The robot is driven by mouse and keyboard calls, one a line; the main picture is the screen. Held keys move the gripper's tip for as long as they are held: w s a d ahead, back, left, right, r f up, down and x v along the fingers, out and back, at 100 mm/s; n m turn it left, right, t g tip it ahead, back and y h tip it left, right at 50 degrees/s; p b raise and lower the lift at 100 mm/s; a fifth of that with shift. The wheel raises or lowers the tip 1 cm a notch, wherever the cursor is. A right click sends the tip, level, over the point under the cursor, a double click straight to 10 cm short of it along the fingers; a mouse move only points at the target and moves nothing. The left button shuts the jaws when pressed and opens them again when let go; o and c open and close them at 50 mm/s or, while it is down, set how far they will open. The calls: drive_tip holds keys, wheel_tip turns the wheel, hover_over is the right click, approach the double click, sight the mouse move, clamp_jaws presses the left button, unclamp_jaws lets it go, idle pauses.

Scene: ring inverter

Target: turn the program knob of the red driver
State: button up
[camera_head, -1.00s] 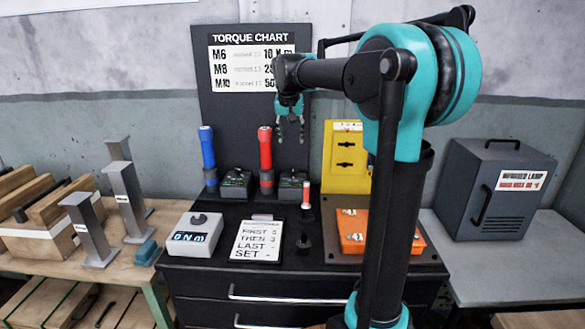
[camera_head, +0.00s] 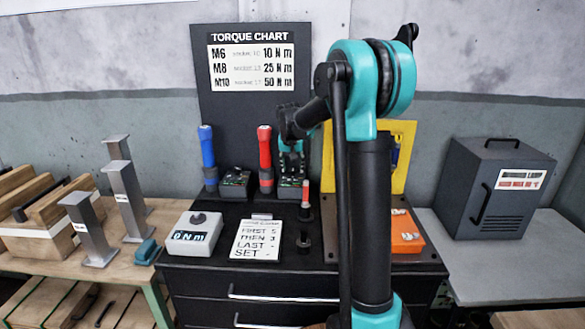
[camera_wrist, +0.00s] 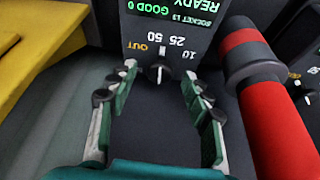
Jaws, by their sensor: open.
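The red driver (camera_head: 265,150) stands upright on the black cabinet; its red body (camera_wrist: 280,125) fills the right of the wrist view. A black control box (camera_head: 292,188) stands just right of it in the head view. In the wrist view, the box (camera_wrist: 133,32) appears upside down, with a green display and dial marks OUT, 50, 25 and 10. Its small dark knob (camera_wrist: 159,74) has a pale pointer line. My gripper (camera_wrist: 160,70) is open, fingertips on either side of the knob in the picture; contact is not clear. My gripper (camera_head: 291,160) is partly hidden in the head view.
The blue driver (camera_head: 207,155) and a second control box (camera_head: 234,182) stand to the left. A yellow panel (camera_head: 405,150) and orange box (camera_head: 407,236) are at the right. A torque readout (camera_head: 188,242) and note card (camera_head: 256,240) lie in front.

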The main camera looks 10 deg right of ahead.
drive_tip(key=shift+f, duration=0.2)
clamp_jaws()
drive_tip(key=shift+w+a+m+g+h, duration=0.15)
drive_tip(key=shift+m+h, duration=0.25)
drive_tip(key=shift+m, duration=0.8)
drive_tip(key=shift+m+g+h, duration=0.15)
drive_tip(key=shift+m+h, duration=0.25)
drive_tip(key=shift+m, duration=0.8)
unclamp_jaws()
drive_tip(key=shift+r, duration=0.1)
